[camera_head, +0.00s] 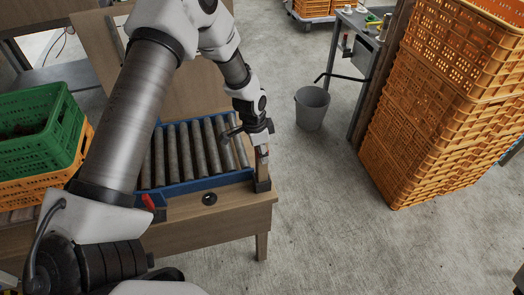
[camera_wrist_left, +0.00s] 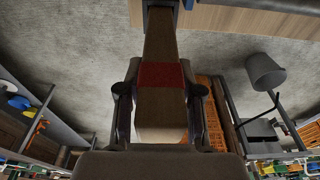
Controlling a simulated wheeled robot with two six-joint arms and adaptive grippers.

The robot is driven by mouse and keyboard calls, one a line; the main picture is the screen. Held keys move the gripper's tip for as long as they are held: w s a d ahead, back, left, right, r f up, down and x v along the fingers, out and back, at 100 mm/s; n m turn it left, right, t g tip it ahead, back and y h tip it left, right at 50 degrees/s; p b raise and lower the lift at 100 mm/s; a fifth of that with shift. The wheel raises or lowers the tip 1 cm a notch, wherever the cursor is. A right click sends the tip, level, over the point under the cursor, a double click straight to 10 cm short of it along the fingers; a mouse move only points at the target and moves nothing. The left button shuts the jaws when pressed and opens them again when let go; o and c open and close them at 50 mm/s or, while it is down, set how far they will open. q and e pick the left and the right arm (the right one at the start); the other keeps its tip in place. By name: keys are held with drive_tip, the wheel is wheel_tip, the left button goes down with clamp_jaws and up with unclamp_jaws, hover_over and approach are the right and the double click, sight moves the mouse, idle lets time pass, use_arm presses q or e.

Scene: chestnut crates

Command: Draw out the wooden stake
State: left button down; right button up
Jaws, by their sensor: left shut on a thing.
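The wooden stake (camera_head: 262,171) stands about upright at the right end of the roller conveyor, its lower end at a dark holder (camera_head: 263,186) on the table's corner. How deep it sits there is hidden. In the left wrist view the stake (camera_wrist_left: 161,40) runs from the dark bracket at the top towards the camera, with a dark red band around it. My left gripper (camera_head: 261,149) is shut on the stake's upper part, with a finger on each side in the left wrist view (camera_wrist_left: 159,98). My right gripper is not in view.
The roller conveyor (camera_head: 190,186) with its blue frame lies left of the stake. A green crate (camera_head: 58,150) on an orange one stands at the left. A grey bucket (camera_head: 312,110) and tall orange crate stacks (camera_head: 425,120) stand right. Bare floor lies right of the table.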

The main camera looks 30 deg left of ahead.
use_arm(q)
drive_tip(key=shift+f, duration=0.4)
drive_tip(key=c, duration=0.7)
unclamp_jaws()
drive_tip(key=r, duration=0.4)
drive_tip(key=s+r, duration=0.1)
drive_tip(key=r, duration=0.3)
drive_tip(key=a+r, duration=0.1)
drive_tip(key=r, duration=0.3)
drive_tip(key=shift+s, duration=0.25)
